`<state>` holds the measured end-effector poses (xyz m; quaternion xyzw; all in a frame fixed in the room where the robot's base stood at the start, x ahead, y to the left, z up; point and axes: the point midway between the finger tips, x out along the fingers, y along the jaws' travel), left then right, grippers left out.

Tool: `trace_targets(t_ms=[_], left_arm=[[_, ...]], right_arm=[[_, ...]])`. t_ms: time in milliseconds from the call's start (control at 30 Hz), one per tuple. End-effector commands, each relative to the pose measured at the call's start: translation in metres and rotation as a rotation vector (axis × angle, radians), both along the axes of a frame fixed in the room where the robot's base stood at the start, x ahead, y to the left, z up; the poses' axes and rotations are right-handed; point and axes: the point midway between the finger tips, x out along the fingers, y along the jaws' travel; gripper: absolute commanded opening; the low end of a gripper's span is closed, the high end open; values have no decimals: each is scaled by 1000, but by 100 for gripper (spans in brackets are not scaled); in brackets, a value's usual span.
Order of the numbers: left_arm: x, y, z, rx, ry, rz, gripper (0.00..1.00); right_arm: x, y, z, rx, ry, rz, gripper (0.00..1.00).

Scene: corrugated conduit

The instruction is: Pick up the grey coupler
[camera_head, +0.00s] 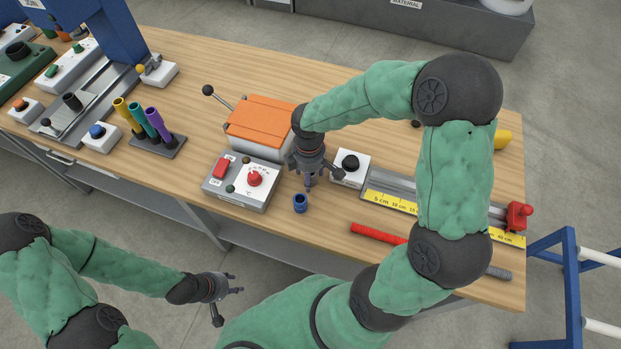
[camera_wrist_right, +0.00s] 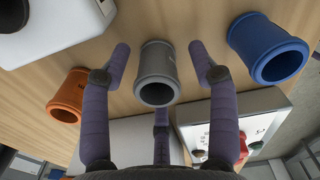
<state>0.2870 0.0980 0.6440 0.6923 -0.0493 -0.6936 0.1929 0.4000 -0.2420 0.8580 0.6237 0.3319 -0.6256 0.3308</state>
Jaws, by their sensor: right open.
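The grey coupler (camera_wrist_right: 157,78) stands on the wooden table in the right wrist view, between the spread fingers of my right gripper (camera_wrist_right: 159,52). The gripper is open, with clear gaps on both sides of the coupler. In the head view my right gripper (camera_head: 309,178) points down at the table and hides the grey coupler. A blue coupler (camera_head: 300,203) stands just in front of it, and shows at the upper right of the wrist view (camera_wrist_right: 270,50). An orange coupler (camera_wrist_right: 70,95) is at the left there. My left gripper (camera_head: 228,288) is open and empty, off the table's front edge.
A control box (camera_head: 241,183) with a red knob is left of my right gripper. An orange-lidded box (camera_head: 260,124) is behind, and a white box with a black button (camera_head: 350,168) is to the right. A red conduit (camera_head: 378,233) and a yellow ruler (camera_head: 390,201) lie further right.

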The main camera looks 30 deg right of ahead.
Motion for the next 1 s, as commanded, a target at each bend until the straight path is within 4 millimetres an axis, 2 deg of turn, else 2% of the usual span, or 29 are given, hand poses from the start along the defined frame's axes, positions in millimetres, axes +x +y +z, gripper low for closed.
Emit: trace_targets(t_ms=[67, 267, 300, 400, 467, 867, 1000], left_arm=[[0, 0, -4, 0, 0, 0, 40], [0, 0, -3, 0, 0, 0, 40], [0, 0, -3, 0, 0, 0, 40], [0, 0, -3, 0, 0, 0, 40], [0, 0, -3, 0, 0, 0, 40], [0, 0, -3, 0, 0, 0, 40], [0, 0, 0, 0, 0, 0, 40]], right_arm=[[0, 0, -8, 0, -1, -1, 60], [1, 0, -8, 1, -3, -1, 60], [1, 0, -7, 1, -3, -1, 57], [1, 0, -7, 1, -3, -1, 30], [1, 0, -7, 1, -3, 0, 17], [1, 0, -7, 1, -3, 0, 16], [1, 0, 0, -1, -3, 0, 16]])
